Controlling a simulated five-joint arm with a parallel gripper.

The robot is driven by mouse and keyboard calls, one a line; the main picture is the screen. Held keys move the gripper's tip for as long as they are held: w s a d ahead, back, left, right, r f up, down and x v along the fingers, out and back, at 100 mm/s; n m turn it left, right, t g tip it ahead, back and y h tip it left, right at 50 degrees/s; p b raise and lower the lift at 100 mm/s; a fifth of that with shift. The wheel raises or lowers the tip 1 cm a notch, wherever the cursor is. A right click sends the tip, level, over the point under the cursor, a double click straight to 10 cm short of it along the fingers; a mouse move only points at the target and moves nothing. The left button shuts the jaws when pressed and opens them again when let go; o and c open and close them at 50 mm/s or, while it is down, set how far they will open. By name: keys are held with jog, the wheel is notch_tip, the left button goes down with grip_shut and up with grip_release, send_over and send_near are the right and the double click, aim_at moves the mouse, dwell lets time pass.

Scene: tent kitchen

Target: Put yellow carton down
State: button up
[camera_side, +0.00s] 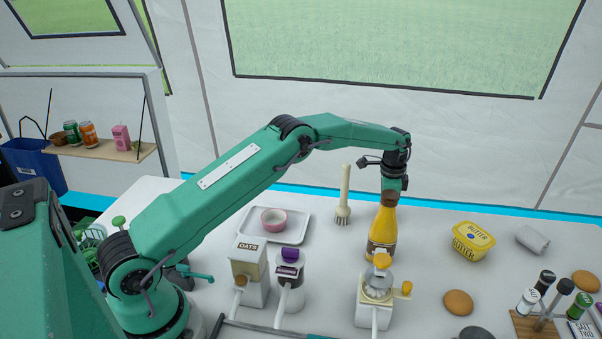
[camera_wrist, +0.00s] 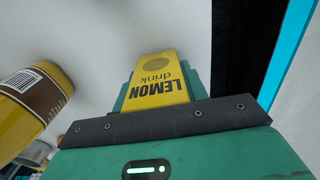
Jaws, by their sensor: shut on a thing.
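The yellow carton (camera_wrist: 160,80), printed "LEMON drink", shows in the wrist view between the green fingers of my gripper (camera_wrist: 158,92). My gripper is shut on it. In the side view my gripper (camera_side: 393,184) points down just above and behind the brown cap of a yellow bottle (camera_side: 382,232). The carton cannot be made out there; the bottle seems to hide it. I cannot tell whether the carton's base touches the white table (camera_side: 430,290). The bottle, with a brown and white label (camera_wrist: 22,88), is close to the carton on the left in the wrist view.
A brush (camera_side: 344,198) stands left of the bottle, and a tray (camera_side: 302,232) with a pink bowl (camera_side: 273,220) is further left. A dispenser with a yellow knob (camera_side: 376,295) stands in front. A butter tub (camera_side: 472,240) is to the right, with bare table between.

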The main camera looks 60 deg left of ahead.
jog(key=shift+f, duration=0.1)
jog(key=o, duration=1)
jog(key=shift+c, duration=0.2)
notch_tip(320, 180, up, 12)
jog(key=shift+f, duration=0.15)
jog(key=shift+r, duration=0.3)
